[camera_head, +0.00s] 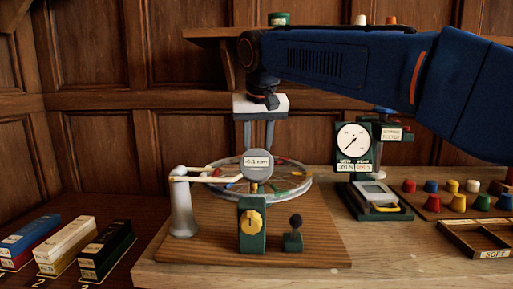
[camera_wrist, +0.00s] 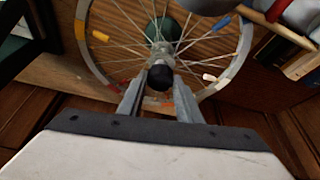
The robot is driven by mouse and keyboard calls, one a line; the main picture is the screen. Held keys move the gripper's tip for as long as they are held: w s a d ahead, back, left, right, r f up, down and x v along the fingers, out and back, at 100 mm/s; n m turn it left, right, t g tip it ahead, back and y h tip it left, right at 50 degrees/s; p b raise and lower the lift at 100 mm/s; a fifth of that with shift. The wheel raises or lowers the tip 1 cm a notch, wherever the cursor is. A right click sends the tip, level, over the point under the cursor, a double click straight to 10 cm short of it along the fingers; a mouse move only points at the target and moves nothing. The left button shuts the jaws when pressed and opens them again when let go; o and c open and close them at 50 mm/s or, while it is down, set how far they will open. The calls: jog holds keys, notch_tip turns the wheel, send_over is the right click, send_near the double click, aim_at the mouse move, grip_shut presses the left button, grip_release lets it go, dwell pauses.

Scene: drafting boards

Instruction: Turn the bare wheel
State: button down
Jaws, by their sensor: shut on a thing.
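The bare wheel (camera_head: 299,184) is a spoked metal rim with no tyre, lying flat above a wooden base, with coloured tags on its spokes. It also shows in the wrist view (camera_wrist: 239,62). My gripper (camera_head: 258,145) points down over the wheel's middle. In the wrist view its two fingers (camera_wrist: 160,88) are shut on a round black knob (camera_wrist: 160,77) at the wheel's hub. In the head view a round dial gauge (camera_head: 257,165) hides the fingertips and hub.
A grey post (camera_head: 182,205) with a pale arm reaches to the gauge. A green block with a yellow knob (camera_head: 250,221) and a black-topped lever (camera_head: 295,221) stand in front. Labelled boxes (camera_head: 67,242) lie left; a green dial stand (camera_head: 354,141) and coloured caps (camera_head: 458,202) lie right.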

jog(key=n+y, duration=0.1)
jog(key=n, duration=0.2)
jog(key=n+g+y, duration=0.1)
jog(key=n, duration=0.2)
jog(key=shift+d+n, duration=0.2)
jog(key=shift+n, duration=0.2)
dwell(0.4)
jog(key=c, duration=1.3)
grip_release()
jog(key=shift+y, duration=0.3)
jog(key=v, duration=1.7)
jog(key=shift+w+r, duration=0.25)
jog(key=shift+r, duration=0.05)
